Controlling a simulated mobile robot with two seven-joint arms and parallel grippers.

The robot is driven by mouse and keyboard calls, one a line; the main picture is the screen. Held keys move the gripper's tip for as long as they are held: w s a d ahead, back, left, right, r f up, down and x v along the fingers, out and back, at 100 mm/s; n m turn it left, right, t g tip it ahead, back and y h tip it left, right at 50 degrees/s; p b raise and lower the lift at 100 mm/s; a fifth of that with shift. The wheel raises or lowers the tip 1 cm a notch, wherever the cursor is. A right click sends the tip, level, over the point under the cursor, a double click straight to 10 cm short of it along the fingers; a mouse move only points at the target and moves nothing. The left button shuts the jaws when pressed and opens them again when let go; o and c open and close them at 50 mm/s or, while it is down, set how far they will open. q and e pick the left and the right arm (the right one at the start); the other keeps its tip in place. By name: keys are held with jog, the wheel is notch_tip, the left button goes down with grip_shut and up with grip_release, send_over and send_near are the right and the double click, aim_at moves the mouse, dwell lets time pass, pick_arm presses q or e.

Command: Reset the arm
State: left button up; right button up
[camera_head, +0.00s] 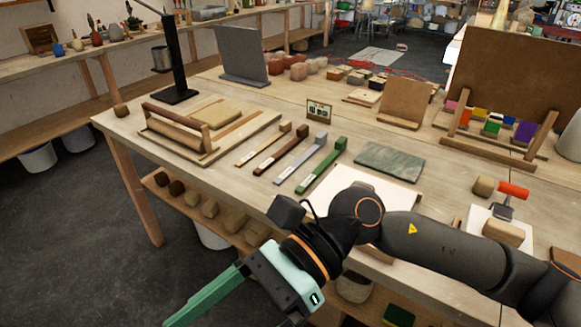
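My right arm (435,243) comes in from the right edge and lies across the front of the table in the picture. Its wrist is bent so that the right gripper (205,297), with a pale mint body and a long green finger, points down and left. The gripper is over the floor, off the table's front edge. I see no object at the visible finger. The finger's far end leaves the frame, so its opening is unclear. My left gripper is not in view.
The wooden table (120,128) holds several handled bars, a green bar (322,166) among them, a grey-green slab (390,162), a red-handled roller (513,190) and a black stand (175,60). A lower shelf (160,188) carries several lumps. Dark floor (70,240) at left is clear.

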jog(key=w+r+m+t+y, duration=0.6)
jog(key=w+m+y, duration=0.3)
jog(key=m+y, duration=0.45)
jog(key=w+d+f+m+t+h, duration=0.25)
jog(key=w+m+t, duration=0.45)
jog(key=m+t, duration=0.65)
jog(key=w+d+f+m+t+h+p, duration=0.1)
jog(key=w+d+f+m+t+h, duration=0.25)
jog(key=f+m+h, duration=0.45)
jog(key=w+d+f+m+t+h, duration=0.25)
jog(key=d+f+m+t, duration=0.2)
jog(key=f+m, duration=0.35)
jog(key=s+d+f+m+g+h, duration=0.3)
jog(key=s+d+f+m, duration=0.1)
jog(key=f, duration=0.5)
jog(key=s+d+f+m+g+h, duration=0.3)
jog(key=s+d+f+m+h, duration=0.1)
jog(key=s+f, duration=0.3)
jog(key=s+d+f+m+g+h, duration=0.3)
jog(key=s+d+f+m, duration=0.2)
jog(key=f, duration=0.6)
jog(key=shift+s+d+m+p, duration=0.3)
jog(key=shift+d+m, duration=0.3)
jog(key=shift+d, duration=0.25)
